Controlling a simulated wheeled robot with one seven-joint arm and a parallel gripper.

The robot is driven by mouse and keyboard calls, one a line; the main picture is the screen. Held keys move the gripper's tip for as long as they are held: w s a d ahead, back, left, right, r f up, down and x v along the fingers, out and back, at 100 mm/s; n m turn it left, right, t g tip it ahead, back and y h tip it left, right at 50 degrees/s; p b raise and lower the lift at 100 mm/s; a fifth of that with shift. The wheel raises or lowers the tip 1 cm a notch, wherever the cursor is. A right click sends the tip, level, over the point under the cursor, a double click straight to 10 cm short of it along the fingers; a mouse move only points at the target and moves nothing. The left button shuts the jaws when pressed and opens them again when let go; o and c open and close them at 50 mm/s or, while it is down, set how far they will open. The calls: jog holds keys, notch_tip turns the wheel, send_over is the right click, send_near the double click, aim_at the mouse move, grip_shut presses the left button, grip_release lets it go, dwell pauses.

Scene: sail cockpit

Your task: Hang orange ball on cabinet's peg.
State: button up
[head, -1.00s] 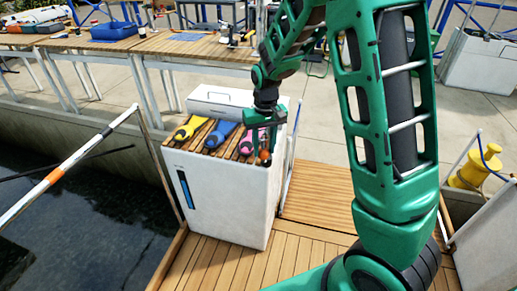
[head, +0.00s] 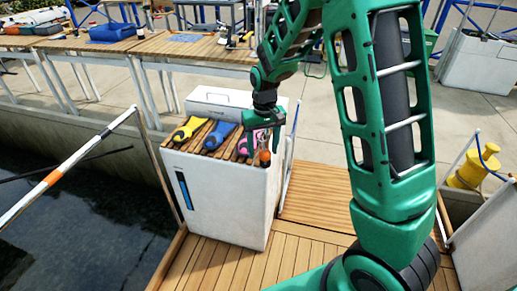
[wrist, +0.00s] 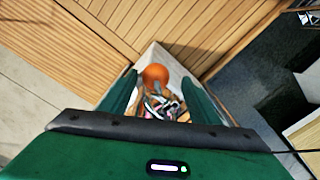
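My gripper (head: 262,146) points down at that corner. In the wrist view the two green fingers stand apart on either side of the ball, with space beside it, so my gripper looks open. The peg cannot be made out; the gripper and ball cover that spot.
A yellow item (head: 189,129), a blue item (head: 219,135) and a pink item (head: 246,143) lie along the cabinet top. A white box (head: 222,102) stands behind them. Wooden decking (head: 318,205) lies right of the cabinet; water is at left.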

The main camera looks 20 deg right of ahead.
aim_at(264, 131)
jog(key=shift+r, duration=0.15)
notch_tip(264, 131, up, 11)
jog(key=shift+d+f, duration=0.15)
jog(key=shift+f, duration=0.05)
dwell(0.3)
jog(key=s+d+r+m, duration=0.1)
jog(key=s+d, duration=0.4)
jog(key=s, duration=0.6)
jog(key=s+d+r+m, duration=0.1)
jog(key=s+d+m, duration=0.2)
jog(key=s, duration=0.7)
jog(key=s+d+m, duration=0.1)
jog(key=s+d, duration=0.5)
jog(key=s, duration=0.5)
jog(key=shift+s+d+r+m, duration=0.35)
jog(key=shift+d+r+m, duration=0.05)
jog(key=shift+w+f, duration=0.25)
jog(key=shift+w, duration=0.4)
